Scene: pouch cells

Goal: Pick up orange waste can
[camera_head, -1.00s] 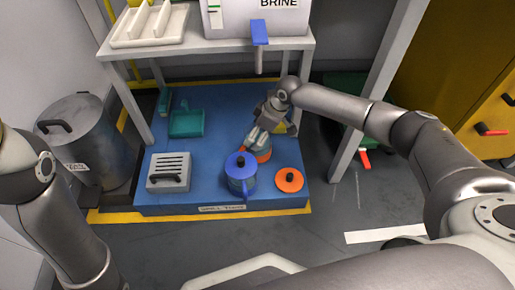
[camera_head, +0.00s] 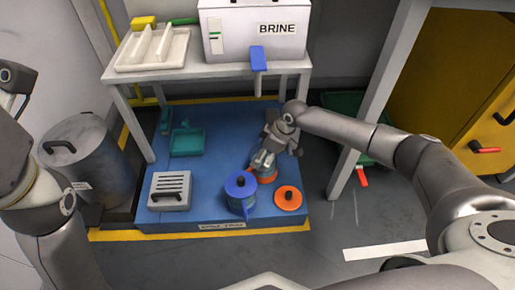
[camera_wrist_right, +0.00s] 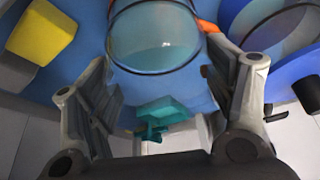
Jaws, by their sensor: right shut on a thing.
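The orange waste can (camera_head: 264,175) stands on the blue platform, partly hidden by my right gripper (camera_head: 263,160). In the right wrist view a clear round vessel (camera_wrist_right: 155,38) with a bit of orange at its right side shows between the finger ends of my right gripper (camera_wrist_right: 163,55). My right gripper is shut on the can. I cannot tell whether the can is off the platform. A separate orange lid (camera_head: 288,198) with a black knob lies just right of it. My left arm shows at the left edge, but its gripper is out of view.
A grey slotted box (camera_head: 170,190) and a teal tray (camera_head: 187,142) are also on the blue platform (camera_head: 215,120). The shelf (camera_head: 290,68) with the brine tank (camera_head: 252,30) overhangs its back.

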